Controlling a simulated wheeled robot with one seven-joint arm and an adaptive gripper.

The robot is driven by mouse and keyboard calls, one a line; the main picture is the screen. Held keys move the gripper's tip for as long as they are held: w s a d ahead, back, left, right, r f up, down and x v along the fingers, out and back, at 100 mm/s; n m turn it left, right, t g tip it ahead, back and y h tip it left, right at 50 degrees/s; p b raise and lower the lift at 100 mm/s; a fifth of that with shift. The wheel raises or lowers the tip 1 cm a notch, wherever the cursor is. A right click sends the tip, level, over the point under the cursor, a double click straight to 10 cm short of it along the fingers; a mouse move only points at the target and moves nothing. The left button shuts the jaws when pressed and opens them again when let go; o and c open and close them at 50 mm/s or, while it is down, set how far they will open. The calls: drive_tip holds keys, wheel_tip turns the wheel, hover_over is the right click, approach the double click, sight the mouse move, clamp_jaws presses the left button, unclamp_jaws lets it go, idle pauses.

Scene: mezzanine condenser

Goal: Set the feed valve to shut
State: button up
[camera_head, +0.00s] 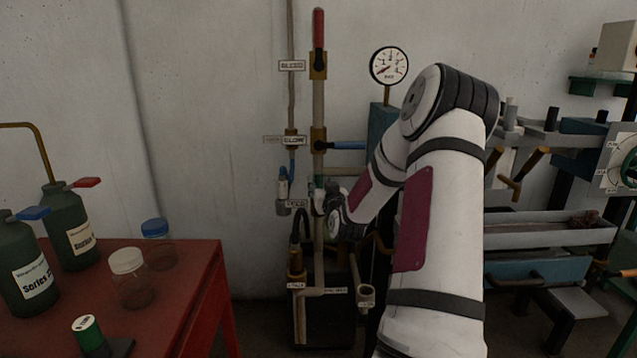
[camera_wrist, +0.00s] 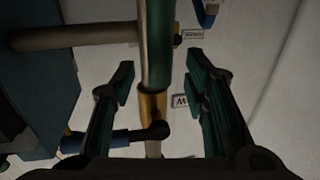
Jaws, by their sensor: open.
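My gripper (camera_wrist: 160,76) is open, with a finger on each side of a vertical green handle (camera_wrist: 156,45) and a gap on both sides. A brass fitting (camera_wrist: 152,106) shows behind and below the handle in the wrist view. In the head view my gripper (camera_head: 325,197) is at the pipework, hiding most of the green handle (camera_head: 319,182). Above it, a blue lever (camera_head: 347,146) points right from a brass valve, and a red lever (camera_head: 318,28) points straight up. Label plates (camera_head: 292,66) hang beside the valves; I cannot tell which one marks the feed valve.
A pressure gauge (camera_head: 389,66) stands right of the red lever. A horizontal pipe (camera_wrist: 75,37) crosses left of the handle in the wrist view. A red table (camera_head: 205,300) with bottles and jars (camera_head: 133,290) stands left. A bench with fittings is on the right.

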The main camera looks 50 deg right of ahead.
sight(320, 181)
drive_tip(key=shift+x, duration=1.95)
drive_tip(key=shift+c, duration=0.5)
clamp_jaws()
